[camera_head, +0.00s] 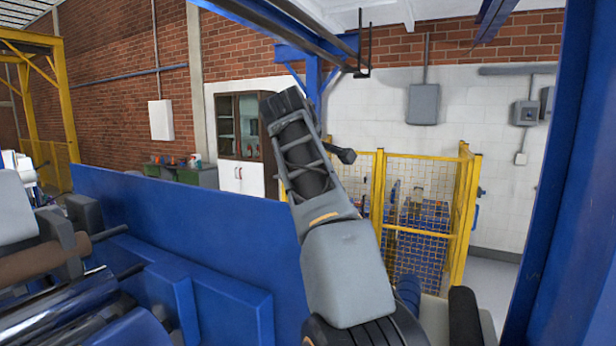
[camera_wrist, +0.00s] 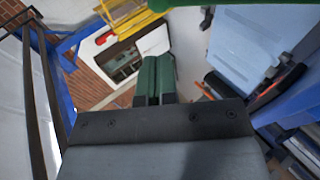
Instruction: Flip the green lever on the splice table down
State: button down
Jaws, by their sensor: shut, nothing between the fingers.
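My gripper (camera_wrist: 153,62) shows in the wrist view with its two dark green fingers together and nothing between them. A brighter green bar (camera_wrist: 235,4) crosses the top edge of the wrist view, beyond and to the right of the fingertips. It is cut off by the frame, so I cannot tell whether it is the green lever. The fingers do not appear to touch it. In the head view my arm rises through the middle, and its fingers cannot be made out. No green lever can be made out in the head view.
A long blue panel (camera_head: 160,215) stands left of my arm, with machine rollers (camera_head: 70,305) at lower left. A yellow mesh fence (camera_head: 425,180) stands behind at right. A blue post (camera_head: 560,190) is close at right. A pale blue panel (camera_wrist: 240,48) fills the wrist view's upper right.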

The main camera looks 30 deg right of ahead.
jog(key=shift+w, duration=0.15)
jog(key=shift+d, duration=0.15)
jog(key=p+x, duration=0.2)
jog(key=x, duration=1.1)
jog(key=shift+w+d+f, duration=0.15)
jog(key=shift+d+f, duration=0.05)
jog(key=shift+f, duration=0.05)
jog(key=shift+g+y, duration=0.5)
jog(key=shift+y, duration=0.1)
jog(key=x, duration=0.4)
jog(key=shift+d+f+p, duration=0.1)
jog(key=shift+d+p, duration=0.2)
jog(key=shift+d, duration=0.1)
jog(key=shift+s+a, duration=0.1)
jog(key=shift+s, duration=0.25)
jog(key=shift+w+a, duration=0.1)
jog(key=shift+w, duration=0.05)
